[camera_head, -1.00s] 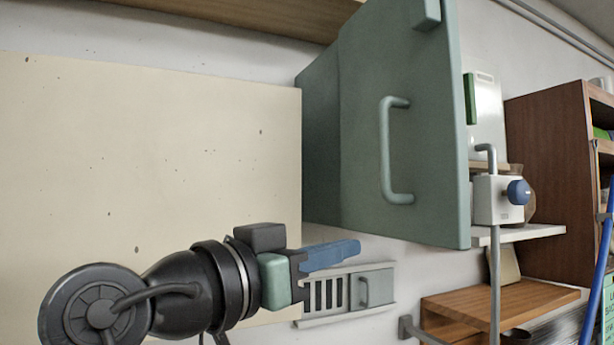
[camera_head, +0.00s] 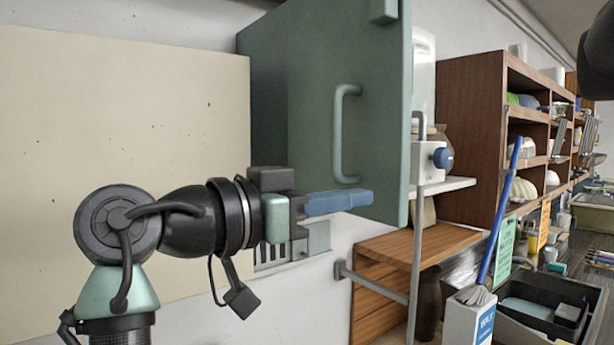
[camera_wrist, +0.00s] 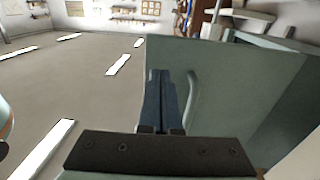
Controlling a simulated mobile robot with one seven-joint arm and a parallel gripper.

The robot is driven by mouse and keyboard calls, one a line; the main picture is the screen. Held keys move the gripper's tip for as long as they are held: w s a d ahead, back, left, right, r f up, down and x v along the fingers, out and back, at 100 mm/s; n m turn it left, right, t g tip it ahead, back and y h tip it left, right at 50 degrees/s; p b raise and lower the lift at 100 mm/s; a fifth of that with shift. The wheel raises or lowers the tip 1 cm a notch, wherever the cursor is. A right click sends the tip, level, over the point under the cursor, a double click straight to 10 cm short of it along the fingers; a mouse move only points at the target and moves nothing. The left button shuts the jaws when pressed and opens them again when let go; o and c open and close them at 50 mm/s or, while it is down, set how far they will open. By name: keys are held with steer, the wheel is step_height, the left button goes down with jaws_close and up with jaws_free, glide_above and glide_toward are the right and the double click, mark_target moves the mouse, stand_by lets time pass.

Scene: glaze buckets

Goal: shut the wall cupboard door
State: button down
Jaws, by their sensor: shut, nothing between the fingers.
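The wall cupboard is grey-green. Its door (camera_head: 375,110) carries a vertical bar handle (camera_head: 338,135), and the darker side of the cupboard body (camera_head: 262,105) shows to its left. In the wrist view the door (camera_wrist: 225,85) appears to stand away from the body, with a gap behind its top edge; the exact angle is unclear. My gripper (camera_head: 370,197) is shut and empty, its blue fingers level, overlapping the door's lower part just below the handle. In the wrist view the fingertips (camera_wrist: 160,75) are left of the handle (camera_wrist: 192,98). Contact with the door cannot be told.
A cream panel (camera_head: 120,150) fills the wall at left. Open grey floor (camera_wrist: 80,80) shows at left in the wrist view.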

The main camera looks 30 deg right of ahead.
mark_target(385, 194)
steer(key=shift+d+p, duration=0.65)
steer(key=shift+d, duration=0.9)
steer(key=shift+d, duration=0.1)
